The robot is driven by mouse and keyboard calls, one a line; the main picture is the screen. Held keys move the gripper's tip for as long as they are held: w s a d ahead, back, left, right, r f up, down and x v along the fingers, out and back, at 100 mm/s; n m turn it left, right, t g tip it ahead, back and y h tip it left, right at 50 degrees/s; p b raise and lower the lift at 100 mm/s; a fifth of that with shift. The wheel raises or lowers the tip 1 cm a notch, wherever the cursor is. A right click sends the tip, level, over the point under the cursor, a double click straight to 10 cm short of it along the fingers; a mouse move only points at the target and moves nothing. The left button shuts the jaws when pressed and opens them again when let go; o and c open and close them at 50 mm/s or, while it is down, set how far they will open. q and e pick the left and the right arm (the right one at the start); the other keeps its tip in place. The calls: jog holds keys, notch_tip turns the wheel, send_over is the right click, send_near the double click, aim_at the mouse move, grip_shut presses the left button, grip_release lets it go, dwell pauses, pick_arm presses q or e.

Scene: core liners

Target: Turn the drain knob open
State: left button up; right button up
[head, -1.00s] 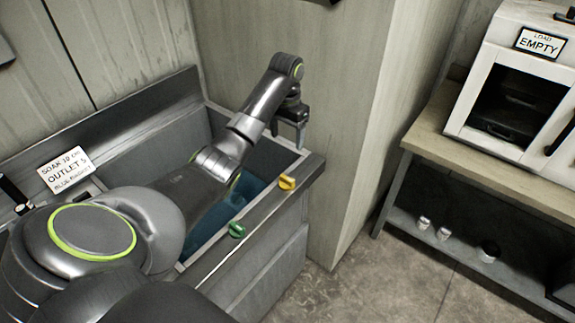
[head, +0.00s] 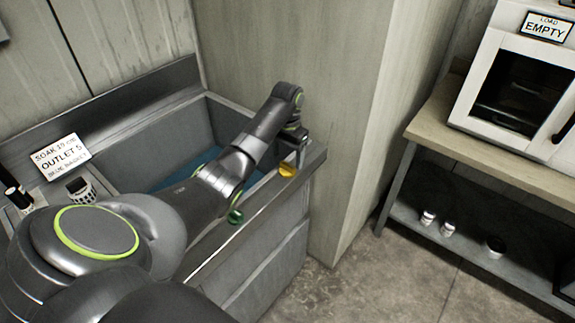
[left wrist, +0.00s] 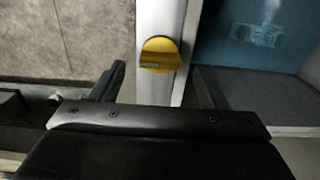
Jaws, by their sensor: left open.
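A yellow knob (head: 287,170) and a green knob (head: 235,216) sit on the front rim of the grey sink (head: 312,160). The pictures do not label either one as the drain knob. My left gripper (head: 299,158) is just above the yellow knob, pointing down. In the left wrist view the yellow knob (left wrist: 160,54) lies ahead of and between the open, empty fingers (left wrist: 160,85), apart from them. Blue water (head: 190,172) stands in the sink, partly hidden by my left arm. My right gripper is not in view.
A sign reading OUTLET 5 (head: 61,157) stands at the sink's back left, near a small slotted cup (head: 81,190). A wall corner (head: 345,130) rises close beside the gripper. A bench (head: 440,135) with a white oven (head: 515,85) is at the right.

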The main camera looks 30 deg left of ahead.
aim_at(287, 164)
pick_arm(q)
notch_tip(287, 164, down, 4)
jog(key=shift+r, duration=0.2)
jog(key=shift+f, duration=0.3)
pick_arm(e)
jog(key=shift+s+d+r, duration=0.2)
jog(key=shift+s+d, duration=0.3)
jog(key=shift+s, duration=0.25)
pick_arm(q)
jog(key=shift+c, duration=0.4)
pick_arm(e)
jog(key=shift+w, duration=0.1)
